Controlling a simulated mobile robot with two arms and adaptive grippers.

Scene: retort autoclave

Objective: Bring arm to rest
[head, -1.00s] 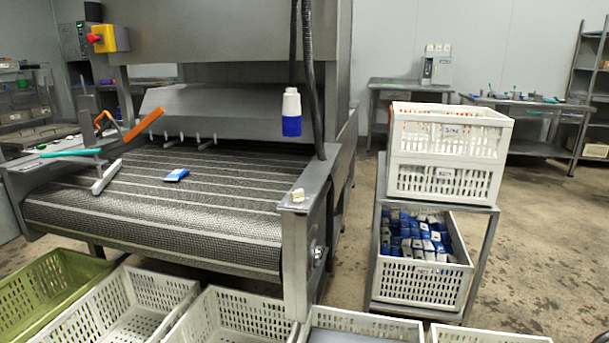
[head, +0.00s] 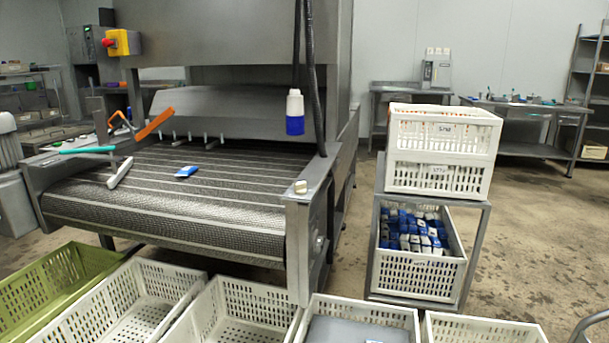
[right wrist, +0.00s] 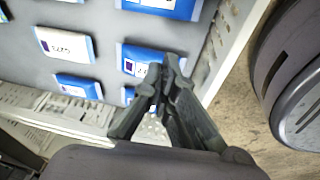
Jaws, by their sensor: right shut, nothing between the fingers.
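My right gripper (right wrist: 163,75) shows in the right wrist view. Its dark fingers are together and hold nothing. Below the fingers is a white crate (right wrist: 222,45) with a grey bottom. Several blue and white packs lie in it, one labelled pack (right wrist: 65,45) to the left and another pack (right wrist: 140,58) partly hidden behind the fingertips. I cannot tell the gripper's height above them. In the head view neither gripper shows. My left gripper is in no view.
A mesh conveyor (head: 150,205) carries one blue pack (head: 186,171). White crates (head: 235,300) and a green crate (head: 50,285) line its front. A rack (head: 475,250) holds stacked crates, the lower one full of packs. Floor (head: 540,230) right of the rack is open.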

